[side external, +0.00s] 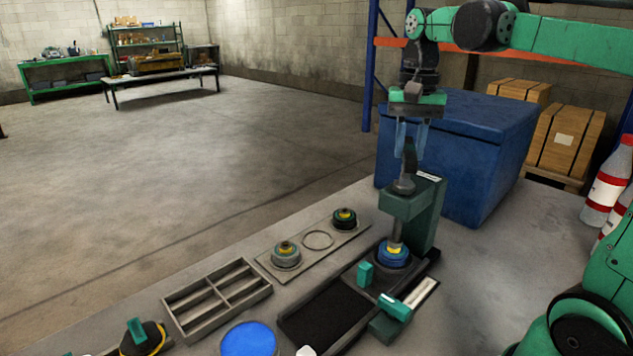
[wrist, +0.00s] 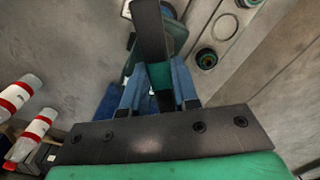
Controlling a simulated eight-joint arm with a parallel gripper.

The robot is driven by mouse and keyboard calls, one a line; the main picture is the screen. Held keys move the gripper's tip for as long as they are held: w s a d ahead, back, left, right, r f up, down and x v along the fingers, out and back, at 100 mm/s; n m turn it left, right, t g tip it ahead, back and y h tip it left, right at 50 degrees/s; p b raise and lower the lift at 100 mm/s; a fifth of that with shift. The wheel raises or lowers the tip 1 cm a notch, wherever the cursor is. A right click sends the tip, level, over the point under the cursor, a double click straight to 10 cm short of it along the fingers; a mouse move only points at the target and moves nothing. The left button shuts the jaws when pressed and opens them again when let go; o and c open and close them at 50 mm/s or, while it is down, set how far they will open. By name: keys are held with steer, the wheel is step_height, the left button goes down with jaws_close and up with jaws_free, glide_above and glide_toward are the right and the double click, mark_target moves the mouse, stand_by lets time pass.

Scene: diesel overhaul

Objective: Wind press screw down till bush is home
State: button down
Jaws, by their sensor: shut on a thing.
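The dark green press (side external: 412,205) stands upright at the right of the bench. Its screw passes down through the top arm, and the lower end (side external: 394,238) reaches a yellow-topped piece in a blue holder (side external: 393,258), apparently the bush. I cannot tell how deep the bush sits. My gripper (side external: 409,152) is above the press, pointing down, its blue fingers shut on the dark handle (side external: 409,160) at the screw top. In the wrist view my gripper (wrist: 158,92) shows with a dark bar (wrist: 150,32) just beyond the fingers; the press below is partly hidden.
A plate (side external: 300,252) with two round parts and an empty ring lies left of the press. A divided tray (side external: 217,298), a blue disc (side external: 249,338) and a black mat (side external: 327,318) are nearer. A blue chest (side external: 460,150) stands behind; bottles (side external: 607,185) stand right.

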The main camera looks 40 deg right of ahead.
steer(key=m, duration=0.5)
steer(key=shift+f, duration=0.15)
steer(key=shift+m, duration=0.3)
steer(key=m, duration=0.5)
steer(key=shift+f, duration=0.1)
